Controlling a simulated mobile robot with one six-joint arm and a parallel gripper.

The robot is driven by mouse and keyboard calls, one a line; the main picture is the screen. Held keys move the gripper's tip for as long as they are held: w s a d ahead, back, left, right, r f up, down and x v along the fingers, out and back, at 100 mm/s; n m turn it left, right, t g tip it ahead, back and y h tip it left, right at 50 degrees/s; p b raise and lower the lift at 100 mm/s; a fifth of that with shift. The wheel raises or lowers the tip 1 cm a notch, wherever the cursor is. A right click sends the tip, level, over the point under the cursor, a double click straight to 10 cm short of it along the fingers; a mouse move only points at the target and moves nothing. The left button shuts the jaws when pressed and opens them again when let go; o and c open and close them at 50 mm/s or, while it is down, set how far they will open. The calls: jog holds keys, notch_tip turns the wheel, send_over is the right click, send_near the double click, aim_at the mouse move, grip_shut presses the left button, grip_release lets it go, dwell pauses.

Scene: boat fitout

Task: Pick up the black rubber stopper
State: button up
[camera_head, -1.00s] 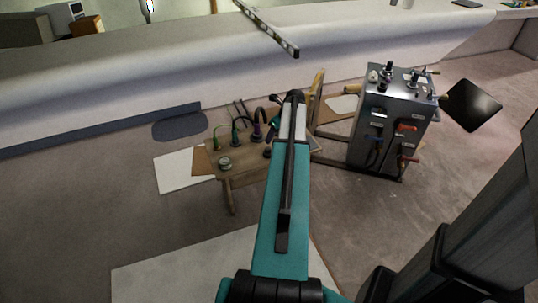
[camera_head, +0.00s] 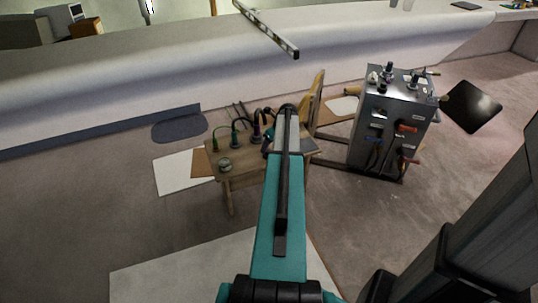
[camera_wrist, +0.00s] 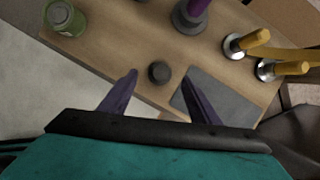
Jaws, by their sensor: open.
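The black rubber stopper (camera_wrist: 159,72) stands on the wooden table (camera_wrist: 110,52) in the wrist view, as a small dark cylinder seen from above. My gripper (camera_wrist: 160,82) is open, with one finger to the left and one to the right of the stopper. The stopper appears between and slightly beyond the fingertips, and I see no contact. I cannot tell the height of the fingers above the table. In the head view, my arm hides the stopper and the fingers, over the right part of the small table (camera_head: 235,180).
A green jar (camera_wrist: 65,18) stands at the table's left. A purple-handled piece (camera_wrist: 190,14) is just beyond the stopper. A flat grey plate (camera_wrist: 218,98) lies near the right finger, with yellow-handled pieces (camera_wrist: 247,42) further right. A metal cabinet (camera_head: 392,125) stands right of the table.

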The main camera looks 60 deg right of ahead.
aim_at(268, 150)
jog(key=shift+w+f, duration=0.2)
jog(key=shift+f, duration=0.25)
jog(key=shift+b+x, duration=0.6)
jog(key=shift+x, duration=2)
jog(key=shift+s, duration=0.15)
jog(key=shift+c, duration=0.5)
jog(key=c, duration=1.1)
